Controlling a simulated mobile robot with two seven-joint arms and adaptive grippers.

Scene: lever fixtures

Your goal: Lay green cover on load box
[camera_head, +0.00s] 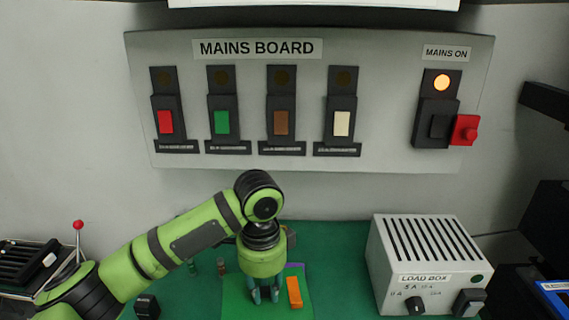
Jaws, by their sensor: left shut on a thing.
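A flat, lighter green sheet (237,302) lies on the darker green work surface at the bottom centre; it looks like the green cover. My left gripper (264,296) points straight down over it with its fingers close together. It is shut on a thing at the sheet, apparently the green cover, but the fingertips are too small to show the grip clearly. The load box (398,268), a pale box with a slotted top, a knob and a dark switch in front, stands to the right, apart from the gripper. Its top is bare. My right gripper is not in view.
An orange block (294,292) lies just right of the gripper, with a purple piece (294,266) behind it. The mains board (310,100) is on the wall behind, its mains lamp (441,83) lit. A red-knobbed lever (78,226) stands at left. Green surface (340,250) left of the box is clear.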

